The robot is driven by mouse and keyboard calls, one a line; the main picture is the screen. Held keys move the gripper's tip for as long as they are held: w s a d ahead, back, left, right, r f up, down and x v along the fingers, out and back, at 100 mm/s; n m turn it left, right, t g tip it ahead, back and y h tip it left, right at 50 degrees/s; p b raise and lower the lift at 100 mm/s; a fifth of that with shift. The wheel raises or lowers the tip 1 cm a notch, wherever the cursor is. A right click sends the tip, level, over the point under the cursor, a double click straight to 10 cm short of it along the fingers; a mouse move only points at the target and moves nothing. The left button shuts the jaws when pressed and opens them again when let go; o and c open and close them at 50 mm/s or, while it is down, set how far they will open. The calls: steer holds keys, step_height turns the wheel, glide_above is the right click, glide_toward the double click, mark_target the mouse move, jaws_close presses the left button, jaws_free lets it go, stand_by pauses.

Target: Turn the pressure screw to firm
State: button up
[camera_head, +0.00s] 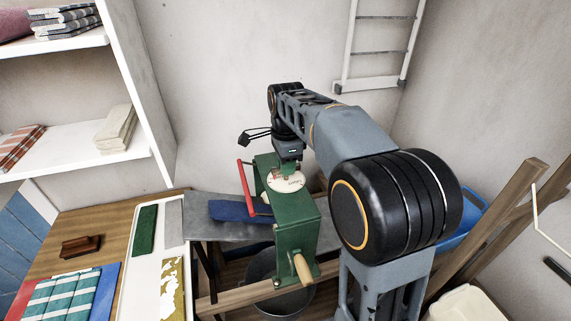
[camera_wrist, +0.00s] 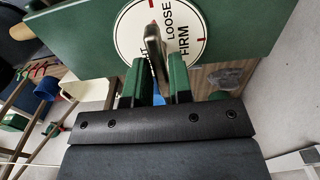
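The press is a green box-shaped machine (camera_head: 293,222) with a round white dial (camera_head: 286,181) on top. In the wrist view the dial (camera_wrist: 131,30) shows LOOSE, FIRM and a partly hidden word. A metal bar (camera_wrist: 154,42), the pressure screw's handle, crosses the dial, its far end beside LOOSE. My gripper (camera_wrist: 161,72) is at the dial with its two green-padded fingers on either side of the bar. The gap is narrow; I cannot tell whether both fingers touch it. In the head view my gripper (camera_head: 288,163) is above the dial, its fingertips hard to see.
A red lever (camera_head: 246,188) stands at the press's left, and a wooden handle (camera_head: 302,269) sticks out in front. Blue cloth (camera_head: 238,211) lies beside it. A wooden table (camera_head: 100,235) with a brush and cloths is at left; a ladder (camera_head: 380,50) is behind.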

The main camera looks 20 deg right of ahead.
jaws_close()
